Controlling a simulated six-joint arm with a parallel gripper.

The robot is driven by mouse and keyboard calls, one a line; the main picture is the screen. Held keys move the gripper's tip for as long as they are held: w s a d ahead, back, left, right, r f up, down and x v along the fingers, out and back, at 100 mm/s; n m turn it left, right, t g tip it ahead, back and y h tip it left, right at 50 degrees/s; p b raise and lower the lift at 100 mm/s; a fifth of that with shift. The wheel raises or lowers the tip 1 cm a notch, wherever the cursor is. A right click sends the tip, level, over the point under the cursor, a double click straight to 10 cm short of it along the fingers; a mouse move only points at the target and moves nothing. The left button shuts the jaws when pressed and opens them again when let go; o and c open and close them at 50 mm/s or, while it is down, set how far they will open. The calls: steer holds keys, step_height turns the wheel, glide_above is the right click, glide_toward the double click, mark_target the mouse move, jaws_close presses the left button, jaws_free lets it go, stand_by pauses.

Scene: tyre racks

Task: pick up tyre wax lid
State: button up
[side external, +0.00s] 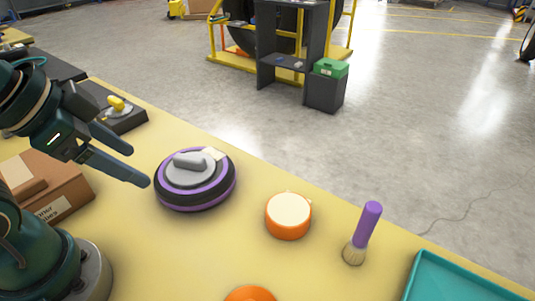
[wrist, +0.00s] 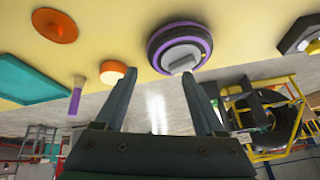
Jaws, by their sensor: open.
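The tyre wax lid looks to be the flat orange disc (side external: 250,294) at the bottom edge of the side view, partly cut off. In the wrist view the orange lid (wrist: 55,26) lies at the upper left, with a small raised middle. An orange tin with a cream top (side external: 288,216) stands apart from it; the tin also shows in the wrist view (wrist: 112,73). My gripper (side external: 139,167) is open and empty above the table's left side, well away from the lid. Its two fingers show in the wrist view (wrist: 158,74).
A round black and purple pad with a grey handle (side external: 195,179) sits just right of my gripper. A purple-handled brush (side external: 362,232) stands right of the tin, and a teal tray (side external: 460,278) lies at lower right. A cardboard box (side external: 48,188) is at left.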

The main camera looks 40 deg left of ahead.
steer(key=w+d+r+m, duration=0.2)
steer(key=w+d+m, duration=0.15)
steer(key=m, duration=0.85)
steer(key=m+g, duration=0.6)
steer(key=m, duration=1.4)
glide_toward(247, 293)
steer(key=shift+s+d+f, duration=0.4)
steer(key=shift+s+d, duration=0.15)
steer(key=shift+d, duration=0.05)
steer(key=shift+s+d+f, duration=0.4)
steer(key=shift+s+d, duration=0.15)
steer(key=shift+s+f, duration=0.1)
steer(key=shift+f, duration=2.4)
jaws_close()
